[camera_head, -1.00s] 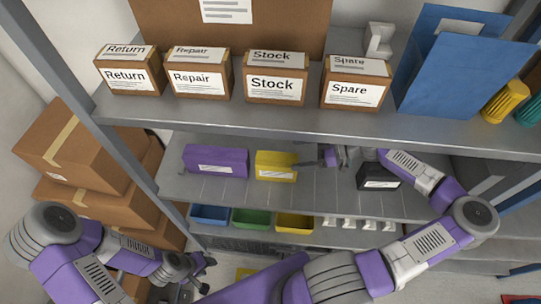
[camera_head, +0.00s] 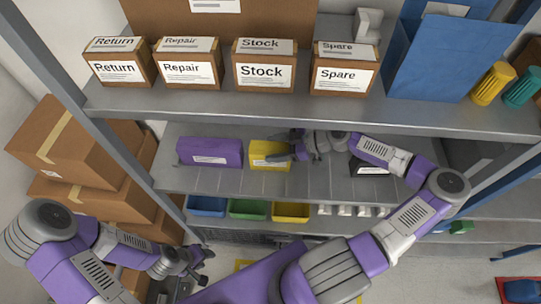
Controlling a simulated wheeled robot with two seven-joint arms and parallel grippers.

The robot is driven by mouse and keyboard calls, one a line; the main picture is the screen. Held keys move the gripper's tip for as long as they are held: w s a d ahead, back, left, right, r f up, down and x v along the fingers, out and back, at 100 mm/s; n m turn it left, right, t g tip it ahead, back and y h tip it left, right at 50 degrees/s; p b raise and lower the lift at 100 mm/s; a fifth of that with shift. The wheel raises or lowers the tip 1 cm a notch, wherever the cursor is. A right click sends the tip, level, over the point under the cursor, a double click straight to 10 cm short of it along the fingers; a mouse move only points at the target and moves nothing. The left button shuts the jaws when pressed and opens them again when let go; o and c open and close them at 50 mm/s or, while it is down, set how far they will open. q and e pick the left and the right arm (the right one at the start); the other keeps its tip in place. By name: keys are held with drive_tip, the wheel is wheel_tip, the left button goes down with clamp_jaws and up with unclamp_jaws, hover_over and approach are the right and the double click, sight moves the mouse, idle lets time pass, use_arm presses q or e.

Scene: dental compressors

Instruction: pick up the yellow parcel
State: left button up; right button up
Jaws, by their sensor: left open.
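The yellow parcel (camera_head: 261,148) lies on the middle shelf, next to the purple parcel (camera_head: 208,152). It has a white label on its front. My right gripper (camera_head: 282,152) reaches in from the right and its fingers overlap the parcel's right part. I cannot tell whether the fingers touch it or how far apart they are. My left gripper (camera_head: 203,280) is open and empty, low at the left, well below the shelf and away from the parcel.
A black box (camera_head: 372,169) sits on the shelf, partly behind my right arm. The upper shelf edge (camera_head: 300,119) passes close above that arm. Blue, green and yellow bins (camera_head: 290,211) stand below. Brown cartons (camera_head: 75,140) are stacked at the left.

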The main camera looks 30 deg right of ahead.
drive_tip(key=c, duration=1.1)
